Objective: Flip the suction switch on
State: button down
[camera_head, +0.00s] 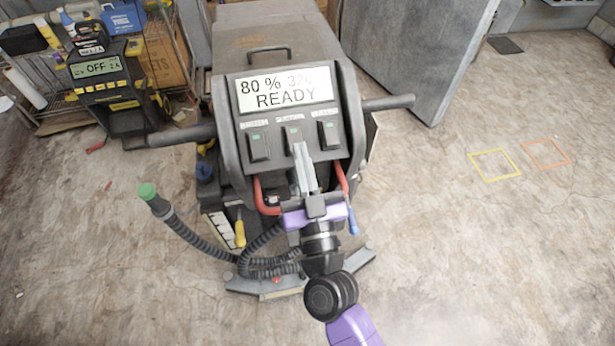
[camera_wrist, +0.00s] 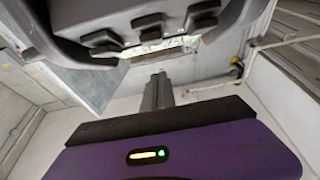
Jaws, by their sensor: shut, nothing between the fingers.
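A grey floor-cleaning machine (camera_head: 283,60) stands in front of me in the head view, its display (camera_head: 284,91) reading 80 % and READY. Below the display are a left switch (camera_head: 257,146), a middle switch (camera_head: 293,135) and a right switch (camera_head: 328,134), each with a small green mark. Their labels are too blurred to read surely, so I cannot tell which is suction. My gripper (camera_head: 299,149) is shut and empty, its tips over the lower part of the middle switch; contact is unclear. In the wrist view the gripper (camera_wrist: 158,80) points up below the switch panel (camera_wrist: 120,40).
Handles (camera_head: 388,103) stick out on both sides of the machine. A hose with a green end (camera_head: 147,191) lies at lower left. A charger reading OFF (camera_head: 102,68) and a wire shelf stand at upper left. The floor at right is open, with taped squares (camera_head: 494,165).

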aim_at(295, 139)
jog(key=shift+w+a+f+b, duration=0.2)
jog(key=shift+w+f+b, duration=0.4)
jog(key=shift+f, duration=0.25)
jog(key=shift+w+a+f+b, duration=0.15)
jog(key=shift+w+f+b, duration=0.4)
jog(key=shift+f, duration=0.25)
